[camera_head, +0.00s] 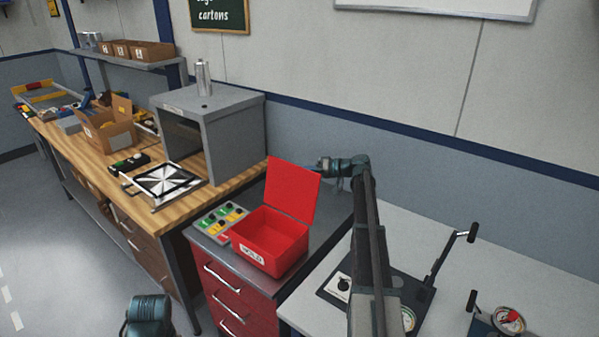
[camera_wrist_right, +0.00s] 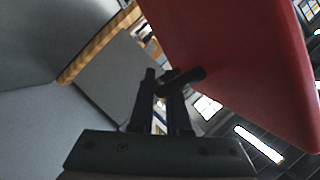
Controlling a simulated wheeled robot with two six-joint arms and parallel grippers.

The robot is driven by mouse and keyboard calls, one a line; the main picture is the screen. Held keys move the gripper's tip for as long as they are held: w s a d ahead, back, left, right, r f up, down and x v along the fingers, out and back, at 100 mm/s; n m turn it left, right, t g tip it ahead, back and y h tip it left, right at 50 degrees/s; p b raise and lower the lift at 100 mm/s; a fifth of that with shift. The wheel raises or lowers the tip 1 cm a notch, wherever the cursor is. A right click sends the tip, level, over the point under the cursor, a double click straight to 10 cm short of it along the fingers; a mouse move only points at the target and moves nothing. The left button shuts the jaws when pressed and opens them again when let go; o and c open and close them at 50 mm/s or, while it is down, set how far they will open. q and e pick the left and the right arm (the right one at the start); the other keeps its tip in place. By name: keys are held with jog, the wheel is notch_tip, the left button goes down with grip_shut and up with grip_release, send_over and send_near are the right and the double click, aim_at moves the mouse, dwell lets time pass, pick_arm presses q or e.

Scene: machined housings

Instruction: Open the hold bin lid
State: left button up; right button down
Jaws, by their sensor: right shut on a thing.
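The red hold bin (camera_head: 270,240) sits on the red drawer cabinet, with a white HOLD label on its front. Its red lid (camera_head: 292,190) stands raised at the back, roughly upright, and the bin's inside shows. My right gripper (camera_head: 322,167) is at the lid's upper right edge, partly hidden by the lid. In the right wrist view, the right gripper's fingers (camera_wrist_right: 166,92) are shut on a dark handle (camera_wrist_right: 188,77) at the red lid (camera_wrist_right: 235,60). A teal joint of my left arm shows at the bottom of the head view; its gripper does not show.
A panel of coloured buttons (camera_head: 220,222) lies left of the bin. A grey box-shaped machine (camera_head: 235,135) stands on the wooden bench behind it. To the right, a pale table (camera_head: 430,235) carries a lever fixture (camera_head: 445,260) and a gauge (camera_head: 510,318).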

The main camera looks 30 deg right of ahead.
dwell(0.4)
jog(key=a, duration=0.1)
jog(key=s+a+r+p, duration=0.1)
jog(key=a, duration=0.1)
jog(key=shift+s+r, duration=0.2)
jog(key=shift+w+d+f, duration=0.1)
jog(key=c, duration=1.2)
grip_release()
jog(key=shift+o, duration=0.2)
jog(key=shift+d, duration=0.15)
jog(key=p, duration=0.4)
send_near(291, 171)
jog(key=shift+w+d+f+v, duration=0.1)
jog(key=shift+v, duration=0.65)
jog(key=shift+w+d+f+v, duration=0.1)
jog(key=shift+d+v, duration=0.05)
jog(key=shift+v, duration=0.65)
jog(key=shift+d+f+v, duration=0.1)
jog(key=shift+v, duration=0.65)
